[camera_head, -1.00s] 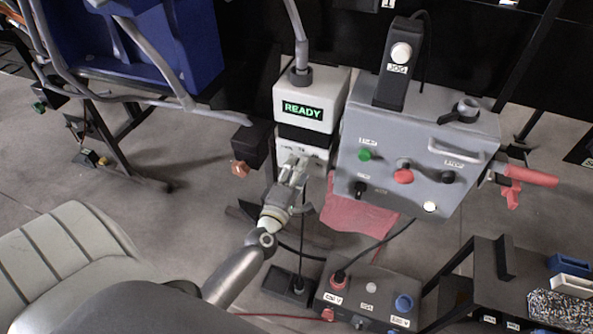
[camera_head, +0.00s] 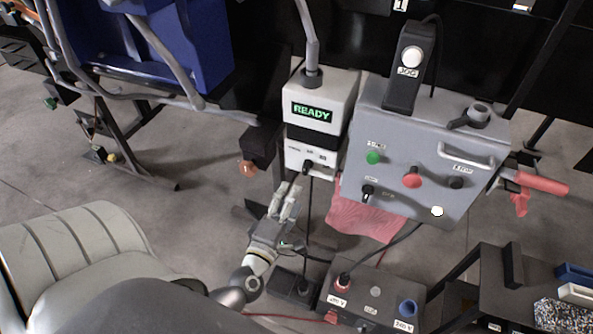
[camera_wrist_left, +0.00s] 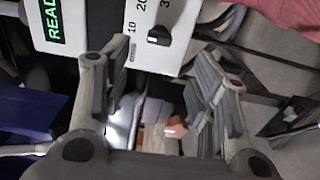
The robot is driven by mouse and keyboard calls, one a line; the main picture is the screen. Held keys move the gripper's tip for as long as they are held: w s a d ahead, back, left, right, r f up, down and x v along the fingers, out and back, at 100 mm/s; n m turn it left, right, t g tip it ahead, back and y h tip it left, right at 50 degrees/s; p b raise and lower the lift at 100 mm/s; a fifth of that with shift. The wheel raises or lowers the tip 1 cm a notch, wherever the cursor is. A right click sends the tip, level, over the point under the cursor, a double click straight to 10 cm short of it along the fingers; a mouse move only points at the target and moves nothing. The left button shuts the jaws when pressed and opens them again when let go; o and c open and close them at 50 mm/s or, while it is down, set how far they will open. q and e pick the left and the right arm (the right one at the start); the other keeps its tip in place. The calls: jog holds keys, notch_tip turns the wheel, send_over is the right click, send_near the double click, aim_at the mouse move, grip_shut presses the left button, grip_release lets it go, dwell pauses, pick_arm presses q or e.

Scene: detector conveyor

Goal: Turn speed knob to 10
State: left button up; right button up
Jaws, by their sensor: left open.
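The speed knob (camera_head: 307,167) is a small black knob on the white lower panel under the green READY display (camera_head: 311,112). In the left wrist view the knob (camera_wrist_left: 159,35) shows beside the printed 10, 20 and part of a 3. A white mark on the knob faces the side of the 10. My left gripper (camera_head: 287,203) is open and empty, below and left of the knob and apart from it. Its two fingers (camera_wrist_left: 158,80) spread wide in the left wrist view. My right gripper is not in view.
A grey control box (camera_head: 425,150) with green and red buttons stands right of the panel. A dark box with an orange tip (camera_head: 249,167) sticks out at left. A red cloth (camera_head: 365,220) hangs below.

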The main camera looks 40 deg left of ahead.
pick_arm(q)
jog(key=shift+v, duration=1.1)
jog(key=s+d+f+m+g+h+p, duration=0.1)
jog(key=s+d+f+m+g+h, duration=0.2)
jog(key=f, duration=0.6)
jog(key=s+d+f+m+g+p, duration=0.1)
jog(key=s+d+f+m+g, duration=0.15)
jog(key=f+m, duration=0.5)
jog(key=s+d+f+m+g+h, duration=0.2)
jog(key=s+f, duration=0.1)
jog(key=f, duration=0.7)
jog(key=s+f+m+g+p, duration=0.1)
jog(key=s+f+m+g, duration=0.3)
jog(key=s+f, duration=0.4)
jog(key=s+a+f+m+g+y+p, duration=0.1)
jog(key=s+f+m+g, duration=0.4)
jog(key=s, duration=1.1)
notch_tip(320, 180, down, 3)
jog(key=shift+a+r+m, duration=0.1)
jog(key=shift+a+m, duration=0.1)
jog(key=shift+m, duration=0.65)
jog(key=shift+s, duration=0.1)
